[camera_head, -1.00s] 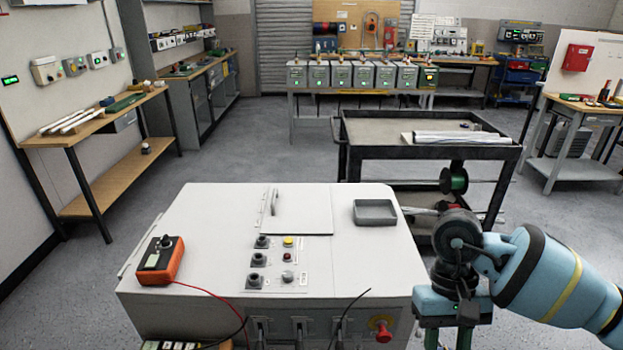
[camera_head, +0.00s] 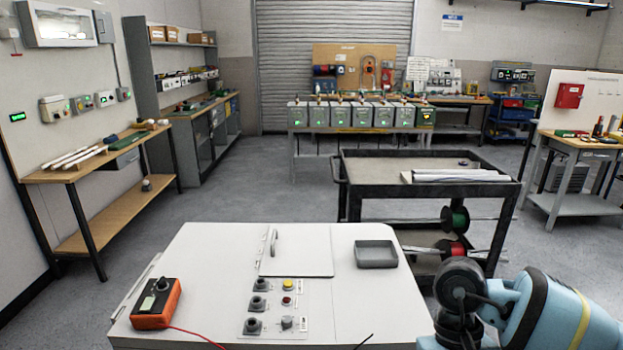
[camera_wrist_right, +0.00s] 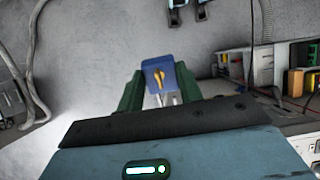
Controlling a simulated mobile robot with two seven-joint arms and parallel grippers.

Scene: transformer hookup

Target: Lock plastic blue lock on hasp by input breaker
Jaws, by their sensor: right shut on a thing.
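In the right wrist view my right gripper (camera_wrist_right: 160,88) is shut on the blue lock (camera_wrist_right: 153,68), a small blue block with a yellow mark on its face. The lock sits between the two green fingers, in front of a grey surface. In the head view my right arm (camera_head: 545,315) comes in at the lower right, beside the white cabinet (camera_head: 205,270), and its gripper is below the picture. My left gripper is in neither view. I cannot make out the hasp or input breaker for certain.
Dark fittings (camera_wrist_right: 200,8) are cut off at the top of the wrist view. Cables (camera_wrist_right: 38,60) hang at its left; breaker-like blocks (camera_wrist_right: 295,83) stand at its right. An orange meter (camera_head: 157,303) and grey tray (camera_head: 376,254) rest on the cabinet. A black cart (camera_head: 350,205) stands behind.

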